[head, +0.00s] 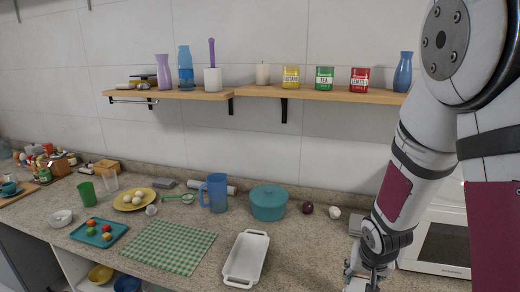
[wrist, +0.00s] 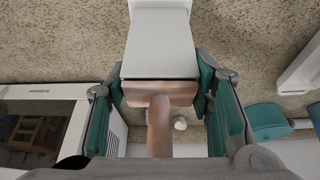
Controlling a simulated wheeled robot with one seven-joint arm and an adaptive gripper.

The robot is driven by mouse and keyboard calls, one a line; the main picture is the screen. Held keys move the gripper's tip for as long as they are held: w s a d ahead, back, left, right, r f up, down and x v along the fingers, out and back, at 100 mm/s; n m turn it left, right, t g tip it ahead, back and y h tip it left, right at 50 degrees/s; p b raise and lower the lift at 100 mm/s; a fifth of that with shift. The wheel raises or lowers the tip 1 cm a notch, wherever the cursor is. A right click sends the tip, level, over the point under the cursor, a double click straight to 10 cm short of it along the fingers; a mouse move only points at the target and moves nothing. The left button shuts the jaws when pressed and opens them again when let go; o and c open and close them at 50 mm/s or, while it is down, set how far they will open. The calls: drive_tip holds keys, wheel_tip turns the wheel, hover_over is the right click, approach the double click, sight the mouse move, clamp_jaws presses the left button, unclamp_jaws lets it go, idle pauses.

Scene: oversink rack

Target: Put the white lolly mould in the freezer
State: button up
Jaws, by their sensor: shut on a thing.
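My gripper (wrist: 162,88) is shut on a white, slab-like thing with a reddish-brown end and a stick pointing towards the wrist camera. I take this to be the white lolly mould (wrist: 160,52). The teal-padded fingers press its two sides near the brown end. In the head view only the upper part of my gripper (head: 368,279) shows at the bottom edge, right of the white baking dish. The fingertips and most of the mould are out of that view. I cannot make out a freezer in either view.
A white microwave (head: 440,246) stands at the right, partly behind my arm. A teal pot (head: 268,204), a blue jug (head: 216,194) and a white baking dish (head: 233,273) are to the left. A green checked cloth (head: 168,248) lies on the counter. A shelf (head: 320,94) runs above.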

drive_tip(key=w+a+f+n+y, duration=0.1)
drive_tip(key=w+a+n, duration=0.3)
drive_tip(key=w+a, duration=0.4)
drive_tip(key=shift+w+f+t+y, duration=0.3)
drive_tip(key=shift+w+f, duration=0.15)
drive_tip(key=shift+w, duration=0.7)
